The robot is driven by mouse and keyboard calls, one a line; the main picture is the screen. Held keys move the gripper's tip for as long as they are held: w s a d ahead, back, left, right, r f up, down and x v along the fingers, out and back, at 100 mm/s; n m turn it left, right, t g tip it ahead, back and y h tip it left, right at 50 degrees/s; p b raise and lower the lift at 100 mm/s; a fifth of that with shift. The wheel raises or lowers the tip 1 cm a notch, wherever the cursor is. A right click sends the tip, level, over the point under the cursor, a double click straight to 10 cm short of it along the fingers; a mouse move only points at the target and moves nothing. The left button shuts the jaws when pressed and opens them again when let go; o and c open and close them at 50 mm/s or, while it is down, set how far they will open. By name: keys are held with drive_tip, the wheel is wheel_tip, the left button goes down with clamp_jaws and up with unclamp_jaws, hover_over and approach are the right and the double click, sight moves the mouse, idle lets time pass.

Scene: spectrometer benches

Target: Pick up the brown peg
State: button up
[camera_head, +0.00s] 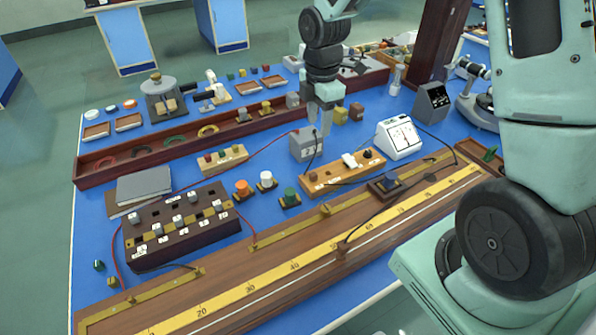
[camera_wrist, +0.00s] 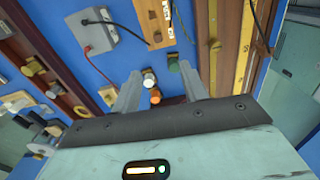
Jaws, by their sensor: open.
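No peg is clearly brown in either view, so I cannot tell which one is the brown peg. A small dull yellow-brown peg (camera_head: 113,282) stands on the blue bench top at the front left, beside a dark green peg (camera_head: 98,265). A wooden block (camera_head: 223,157) carries several small reddish and green pegs. My gripper (camera_head: 320,124) is open and empty, above the bench near the grey box. In the wrist view my open gripper (camera_wrist: 160,88) has its fingers on either side of a white knob (camera_wrist: 149,78) and an orange knob (camera_wrist: 155,97), which lie below.
The grey box (camera_head: 306,145) with a red lead stands under my gripper. A dark plug box (camera_head: 182,222) sits at left. A long wooden scale board (camera_head: 380,225) runs along the front. A white meter (camera_head: 398,138) stands right. A long wooden tray (camera_head: 100,168) lies behind.

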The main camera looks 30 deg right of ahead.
drive_tip(key=p, duration=0.2)
hover_over(315, 173)
wheel_tip(315, 173, down, 12)
drive_tip(key=shift+s+f, duration=0.15)
drive_tip(key=shift+f+p, duration=0.9)
drive_tip(key=shift+f, duration=1.75)
clamp_jaws()
